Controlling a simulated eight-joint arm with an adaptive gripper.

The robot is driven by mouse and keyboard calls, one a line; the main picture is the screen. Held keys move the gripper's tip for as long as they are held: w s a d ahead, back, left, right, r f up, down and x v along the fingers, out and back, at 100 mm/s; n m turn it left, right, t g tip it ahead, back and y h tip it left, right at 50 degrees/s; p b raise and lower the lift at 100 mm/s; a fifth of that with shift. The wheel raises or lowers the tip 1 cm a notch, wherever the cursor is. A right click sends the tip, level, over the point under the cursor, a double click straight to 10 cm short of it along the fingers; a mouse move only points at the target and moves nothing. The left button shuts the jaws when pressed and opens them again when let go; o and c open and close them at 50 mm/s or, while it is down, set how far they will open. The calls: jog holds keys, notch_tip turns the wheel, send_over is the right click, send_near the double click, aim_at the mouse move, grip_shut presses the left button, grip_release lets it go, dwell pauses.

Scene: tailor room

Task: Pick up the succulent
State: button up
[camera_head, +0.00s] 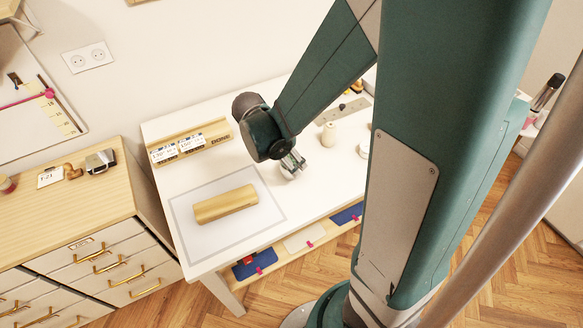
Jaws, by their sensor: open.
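I cannot make out a succulent in the head view; my arm hides part of the white table (172,188). My gripper (293,167) is small in the picture, over the middle of the table and pointing down. It is open, and I see nothing held in it. A small pale thing shows right at its fingertips, too small to identify. A cream, spool-like object (328,135) stands to the right of my gripper, apart from it. Another pale object (364,149) is farther right, partly hidden by my arm.
A yellowish block (226,203) lies on a grey-bordered white sheet (200,240) at the table's front left. A wooden holder with labelled cards (192,145) stands at the back left. A drawer cabinet (100,225) is on the left. Coloured trays (254,263) sit under the tabletop.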

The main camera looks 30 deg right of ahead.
jog(key=shift+x, duration=2.6)
jog(key=shift+w+d, duration=0.15)
jog(key=c, duration=1.1)
jog(key=shift+r, duration=0.2)
jog(key=shift+r+p, duration=0.3)
jog(key=shift+r, duration=4.55)
